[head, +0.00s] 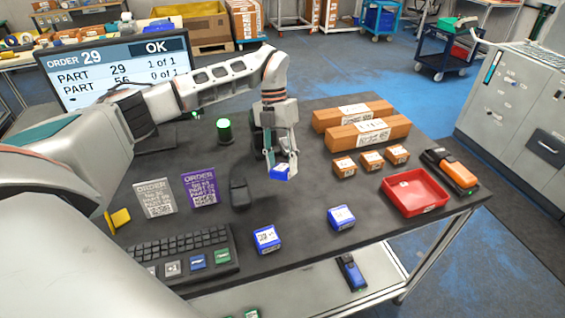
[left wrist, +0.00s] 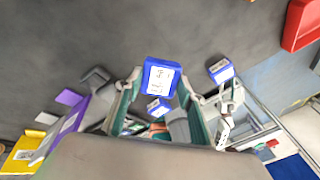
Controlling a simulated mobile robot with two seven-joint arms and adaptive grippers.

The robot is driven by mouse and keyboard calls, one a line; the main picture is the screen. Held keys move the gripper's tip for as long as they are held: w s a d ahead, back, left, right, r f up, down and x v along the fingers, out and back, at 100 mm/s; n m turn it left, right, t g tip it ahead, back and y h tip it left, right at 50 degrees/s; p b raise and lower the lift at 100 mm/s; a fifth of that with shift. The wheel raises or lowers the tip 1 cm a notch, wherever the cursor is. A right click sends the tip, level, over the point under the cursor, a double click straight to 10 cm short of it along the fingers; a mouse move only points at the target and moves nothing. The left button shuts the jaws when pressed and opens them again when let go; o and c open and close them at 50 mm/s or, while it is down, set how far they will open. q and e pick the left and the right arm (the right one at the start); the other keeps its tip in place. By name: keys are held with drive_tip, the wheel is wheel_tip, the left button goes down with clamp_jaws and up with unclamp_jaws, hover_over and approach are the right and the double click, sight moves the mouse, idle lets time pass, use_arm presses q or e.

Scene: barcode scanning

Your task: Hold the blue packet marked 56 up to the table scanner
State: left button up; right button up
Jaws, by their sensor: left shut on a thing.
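My left gripper (head: 282,160) is shut on a blue packet (head: 281,174) and holds it over the middle of the table. In the left wrist view the held packet (left wrist: 160,77) sits between the fingertips with a white label showing; its number is too small to read. A dark upright device (head: 240,188), apparently the table scanner, stands just left of the packet, apart from it. Two other blue packets lie on the table, one in front (head: 266,239) and one further right (head: 341,217); their labels are not legible. My right gripper is out of view.
The screen (head: 115,70) reads order 29, OK, part 29 1 of 1, part 56 0 of 1. Order cards (head: 200,187), a keyboard (head: 190,253) and a green lamp (head: 224,130) stand left. Brown boxes (head: 368,133), a red tray (head: 415,192) and an orange-black device (head: 452,172) are right.

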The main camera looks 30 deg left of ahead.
sight(278, 164)
use_arm(q)
drive_tip(key=shift+w+a+f, duration=0.6)
drive_tip(key=shift+a+f, duration=0.1)
drive_tip(key=shift+f, duration=0.25)
drive_tip(key=shift+w+a+f, duration=0.6)
drive_tip(key=shift+a+f, duration=0.1)
drive_tip(key=shift+f, duration=0.2)
drive_tip(key=s+d+r, duration=0.8)
drive_tip(key=d+r, duration=0.2)
drive_tip(key=shift+s, duration=0.25)
